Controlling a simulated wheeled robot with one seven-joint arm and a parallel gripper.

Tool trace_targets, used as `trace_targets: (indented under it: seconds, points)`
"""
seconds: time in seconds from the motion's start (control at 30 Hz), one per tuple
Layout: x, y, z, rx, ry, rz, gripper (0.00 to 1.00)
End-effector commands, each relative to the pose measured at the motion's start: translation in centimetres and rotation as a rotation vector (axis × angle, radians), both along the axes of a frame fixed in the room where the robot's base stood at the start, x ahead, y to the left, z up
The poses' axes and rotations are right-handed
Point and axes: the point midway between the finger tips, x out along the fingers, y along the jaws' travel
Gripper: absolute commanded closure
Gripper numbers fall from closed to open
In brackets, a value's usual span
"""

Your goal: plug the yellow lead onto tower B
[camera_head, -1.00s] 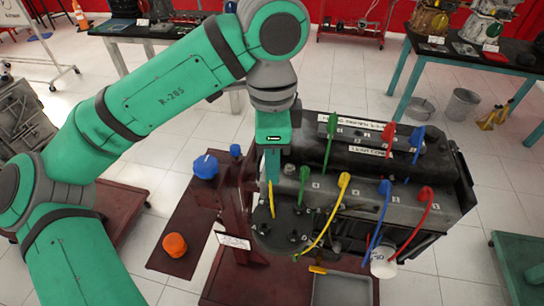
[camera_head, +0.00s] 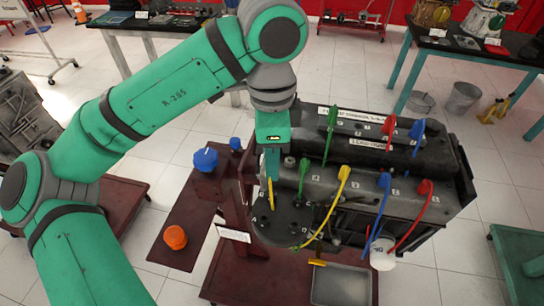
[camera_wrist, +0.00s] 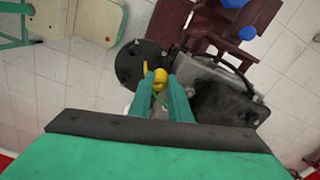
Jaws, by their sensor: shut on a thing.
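My gripper (camera_head: 271,180) points down over the left part of the round dark cap (camera_head: 284,226) at the engine's near left end. It is shut on a yellow lead end (camera_head: 271,195), which also shows between the fingertips in the wrist view (camera_wrist: 160,77). The held end is upright over the cap; I cannot tell whether it touches a tower. The cap has several short towers, and their letters are too small to read. A yellow lead (camera_head: 327,212) runs from a boot on the engine top down toward the cap.
Green (camera_head: 331,135), red (camera_head: 425,188) and blue (camera_head: 384,182) leads stand on the dark engine (camera_head: 410,205). A white cup (camera_head: 382,254) hangs at its near side. A grey tray (camera_head: 341,287) lies in front. Blue (camera_head: 206,159) and orange (camera_head: 175,237) knobs are at left.

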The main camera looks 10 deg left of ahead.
Motion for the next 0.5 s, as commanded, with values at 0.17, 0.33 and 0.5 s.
trace_targets:
  seconds: [0.17,0.33,0.5]
  points:
    - [0.0,0.0,-0.9,-0.001,0.0,-0.001,1.0]
    - [-0.1,0.0,-1.8,0.0,0.001,-0.001,1.0]
    - [0.0,0.0,-2.7,-0.001,0.0,0.0,1.0]
